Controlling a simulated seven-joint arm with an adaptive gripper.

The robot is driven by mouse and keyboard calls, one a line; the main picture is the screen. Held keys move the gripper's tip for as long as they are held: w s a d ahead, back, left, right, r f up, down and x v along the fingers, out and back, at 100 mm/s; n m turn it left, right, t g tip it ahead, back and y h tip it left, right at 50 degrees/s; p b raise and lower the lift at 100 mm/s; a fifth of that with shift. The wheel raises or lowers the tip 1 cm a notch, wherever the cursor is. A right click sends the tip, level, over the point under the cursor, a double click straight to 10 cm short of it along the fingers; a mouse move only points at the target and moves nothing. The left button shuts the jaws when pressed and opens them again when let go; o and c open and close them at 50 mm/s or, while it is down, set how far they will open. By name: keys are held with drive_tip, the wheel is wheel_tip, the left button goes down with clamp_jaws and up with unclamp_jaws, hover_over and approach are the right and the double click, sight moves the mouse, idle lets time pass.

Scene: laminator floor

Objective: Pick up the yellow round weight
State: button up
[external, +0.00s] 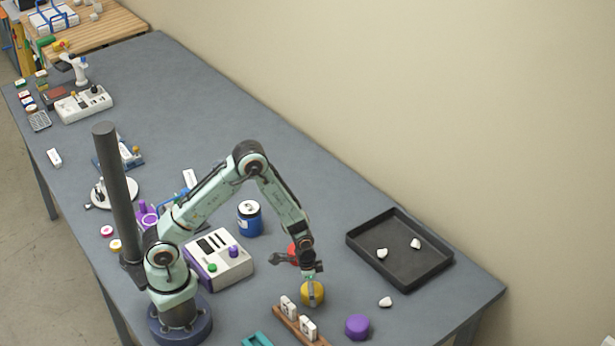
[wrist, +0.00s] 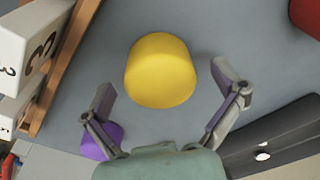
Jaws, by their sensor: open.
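The yellow round weight (external: 312,296) is a short cylinder standing on the grey table near its front right end. In the wrist view the yellow weight (wrist: 160,70) lies just ahead of the fingertips, centred between them. My gripper (external: 313,276) is above the weight in the external view and partly covers it. In the wrist view my gripper (wrist: 164,82) has its two fingers spread wide with nothing between them. I cannot tell the exact height of the fingertips over the weight.
A wooden rack (external: 300,325) with white numbered blocks stands close beside the weight. A purple round weight (external: 357,327) sits to the right. A black tray (external: 420,280) holds white pieces; another white piece (external: 385,302) lies outside it. A red object (external: 293,253) is behind my gripper.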

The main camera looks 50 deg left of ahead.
drive_tip(key=c, duration=1.3)
drive_tip(key=shift+r, duration=0.1)
